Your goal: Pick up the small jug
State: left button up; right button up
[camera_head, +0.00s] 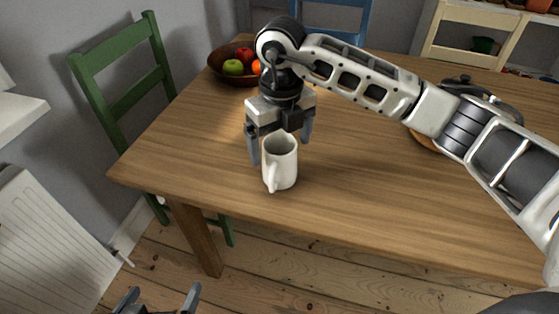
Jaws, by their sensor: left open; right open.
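A small white jug (281,166) stands upright on the wooden table (375,195), near its front left part. Its handle points toward me. My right gripper (280,148) comes in from the right and points down just behind and above the jug. Its fingers are spread open, one to the left of the jug and one to the right and further back. I cannot tell whether a finger touches the jug. My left gripper (157,300) is at the bottom edge of the view, low in front of the table, open and empty. Only its fingertips show.
A dark bowl (222,77) with apples and an orange fruit stands at the back left of the table. A dark lidded pan (480,97) is partly hidden behind my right arm. A green chair (120,75) stands left. The table's front middle is clear.

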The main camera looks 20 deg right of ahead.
notch_tip(320, 180, down, 5)
jog(key=shift+w+f, duration=0.1)
jog(key=c, duration=1.2)
jog(key=shift+c, duration=0.2)
jog(key=shift+r, duration=0.2)
